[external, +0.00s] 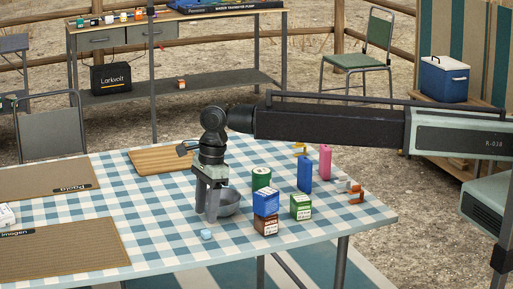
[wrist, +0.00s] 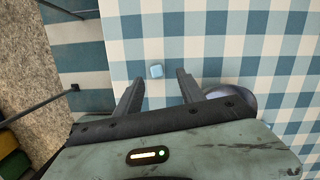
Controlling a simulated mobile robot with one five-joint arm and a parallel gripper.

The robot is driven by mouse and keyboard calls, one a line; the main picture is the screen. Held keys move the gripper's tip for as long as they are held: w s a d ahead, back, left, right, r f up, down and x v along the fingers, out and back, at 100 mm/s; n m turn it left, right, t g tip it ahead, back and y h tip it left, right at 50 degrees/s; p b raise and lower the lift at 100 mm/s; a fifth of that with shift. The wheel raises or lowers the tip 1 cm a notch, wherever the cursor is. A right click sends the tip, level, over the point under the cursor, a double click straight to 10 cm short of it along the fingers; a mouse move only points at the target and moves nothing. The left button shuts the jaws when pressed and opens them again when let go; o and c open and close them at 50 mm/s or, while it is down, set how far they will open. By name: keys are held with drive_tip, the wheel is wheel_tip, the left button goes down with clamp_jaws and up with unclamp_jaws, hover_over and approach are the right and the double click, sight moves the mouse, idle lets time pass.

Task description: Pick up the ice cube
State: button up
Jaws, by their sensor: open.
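The ice cube (external: 206,234) is a small pale blue block on the blue and white checked tablecloth, near the table's front edge. In the wrist view the ice cube (wrist: 156,71) lies just beyond the fingertips, between their lines. My gripper (external: 207,218) points down over the table, just behind the cube in the external view. In the wrist view my gripper (wrist: 158,78) has its two fingers apart with nothing between them.
A grey metal bowl (external: 229,203) stands right beside my gripper, partly hidden by it. Stacked blue and brown boxes (external: 266,203), a green can (external: 261,179) and a green box (external: 300,207) stand to the right. A wooden board (external: 160,160) lies behind. Cloth left of the cube is clear.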

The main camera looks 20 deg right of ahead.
sight(206, 230)
drive_tip(key=f+b, duration=0.5)
drive_tip(key=shift+s+a+f, duration=0.2)
drive_tip(key=shift+s+a, duration=0.05)
drive_tip(key=shift+s, duration=0.1)
drive_tip(key=shift+r, duration=0.2)
clamp_jaws()
